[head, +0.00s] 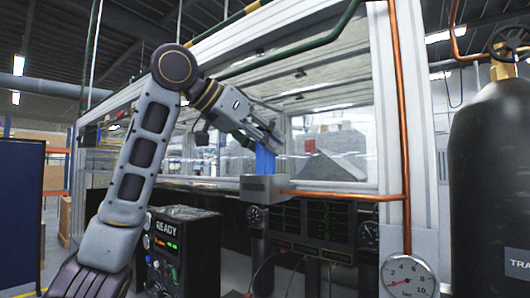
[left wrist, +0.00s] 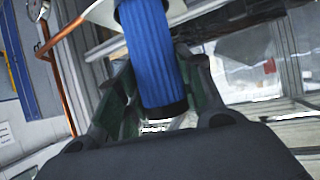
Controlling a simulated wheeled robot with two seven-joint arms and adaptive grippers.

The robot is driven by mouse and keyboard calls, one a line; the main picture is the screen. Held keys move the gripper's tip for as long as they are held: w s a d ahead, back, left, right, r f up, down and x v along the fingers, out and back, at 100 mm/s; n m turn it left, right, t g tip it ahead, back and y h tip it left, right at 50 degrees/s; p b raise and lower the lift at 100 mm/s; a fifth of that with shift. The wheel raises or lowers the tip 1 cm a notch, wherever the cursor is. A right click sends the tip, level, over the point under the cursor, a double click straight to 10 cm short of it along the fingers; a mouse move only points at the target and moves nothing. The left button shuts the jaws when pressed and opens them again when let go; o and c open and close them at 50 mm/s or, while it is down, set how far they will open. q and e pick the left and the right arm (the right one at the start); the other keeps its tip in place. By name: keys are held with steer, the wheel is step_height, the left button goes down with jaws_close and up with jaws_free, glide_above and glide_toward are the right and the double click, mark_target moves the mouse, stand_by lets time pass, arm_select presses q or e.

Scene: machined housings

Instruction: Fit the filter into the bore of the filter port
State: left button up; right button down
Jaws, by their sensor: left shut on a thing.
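The filter (head: 265,160) is a blue ribbed cylinder. In the left wrist view the filter (left wrist: 149,45) has a black end cap nearest the camera. My left gripper (head: 267,139) is shut on it, with a dark green finger on each side in the left wrist view. The filter port (head: 266,189) looks to be the grey block below the gripper. In the head view the filter's lower end meets the block's top edge. The bore is hidden, so I cannot tell whether the filter is inside it or only above it. My right gripper is not in view.
A copper pipe (head: 340,195) runs right from the grey block to a vertical copper pipe (head: 402,120). A pressure gauge (head: 407,277) and a dark tank (head: 490,180) stand at the right. A control box (head: 200,250) marked READY stands below my left arm. Framed windows are behind.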

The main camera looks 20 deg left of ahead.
arm_select(q)
steer(key=shift+f, duration=1.15)
steer(key=shift+f, duration=0.15)
steer(key=o, duration=1)
steer(key=shift+s+a+r, duration=0.1)
steer(key=shift+r, duration=0.15)
steer(key=b+v, duration=0.1)
steer(key=v, duration=1)
steer(key=shift+s+a+b, duration=0.15)
steer(key=shift+s+b, duration=0.2)
